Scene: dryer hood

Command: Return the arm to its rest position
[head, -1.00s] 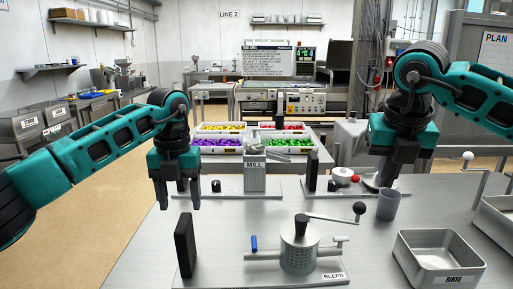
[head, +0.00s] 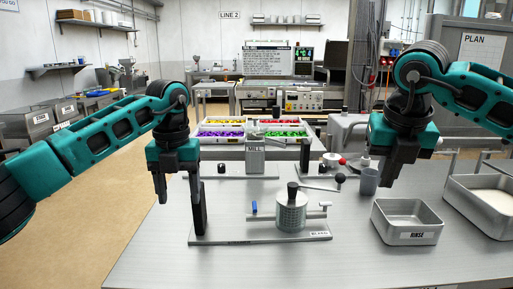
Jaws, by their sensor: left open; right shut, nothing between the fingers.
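My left gripper (head: 177,192) hangs open, fingers down, at the left of the steel table (head: 330,258). Its right finger overlaps a dark upright block (head: 199,222) in the picture; I cannot tell whether they touch. My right gripper (head: 389,172) is shut and empty, fingers down, over the right part of the table. In the picture it is beside a grey cup (head: 368,184) and above the rinse tray (head: 407,222). Both arms are raised and bent.
The bleed station (head: 291,214), with its crank, stands mid-table. A mill station (head: 255,161) stands behind it. A larger steel tray (head: 490,212) is at the far right. Bins of coloured pieces (head: 285,132) are beyond the table. The table's front middle is bare.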

